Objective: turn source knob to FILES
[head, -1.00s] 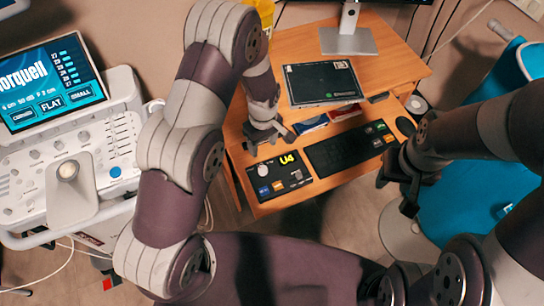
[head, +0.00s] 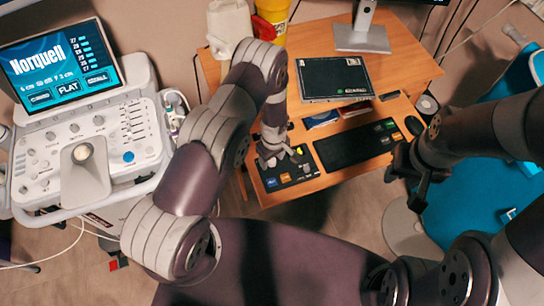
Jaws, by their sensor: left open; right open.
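The small black control box (head: 303,180) with blue and orange buttons lies on the wooden desk's lower shelf. My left gripper (head: 284,166) is open, directly over the box from this view. It hides the box's upper part, where the white knob and the yellow display were seen earlier. I cannot tell whether the fingers touch the knob, or which source it points to. My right gripper (head: 417,192) is open and empty, off the desk's right side, away from the box.
A black keyboard (head: 350,147) lies right of the box. A dark flat device (head: 333,77) and a monitor stand (head: 361,38) are on the desk top. A white jug (head: 229,25) and yellow bin (head: 271,12) stand behind. An ultrasound console (head: 85,145) fills the left; a blue couch (head: 465,200) is right.

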